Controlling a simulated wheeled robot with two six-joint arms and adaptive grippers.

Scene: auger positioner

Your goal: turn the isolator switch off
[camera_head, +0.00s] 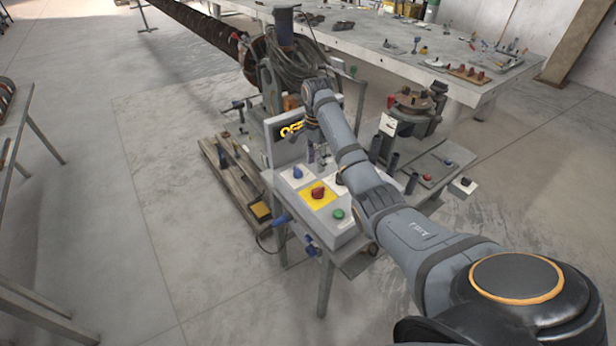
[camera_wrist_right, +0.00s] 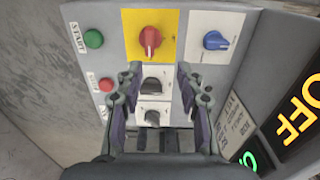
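The red rotary switch on a yellow plate (camera_head: 318,192), which looks like the isolator switch, sits on the grey control box. It also shows in the right wrist view (camera_wrist_right: 150,40), its grip roughly upright. My right gripper (camera_wrist_right: 158,78) is open and empty, its fingertips just below the yellow plate in that view, with a dark switch between the fingers. I cannot tell whether it touches the panel. In the head view this gripper (camera_head: 314,150) hangs over the back of the box, partly hidden. My left gripper is not in view.
A blue knob (camera_wrist_right: 215,40), a green START button (camera_wrist_right: 93,39) and a red button (camera_wrist_right: 106,84) surround the switch. A display reading OFF in orange (camera_wrist_right: 300,110) stands beside the panel.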

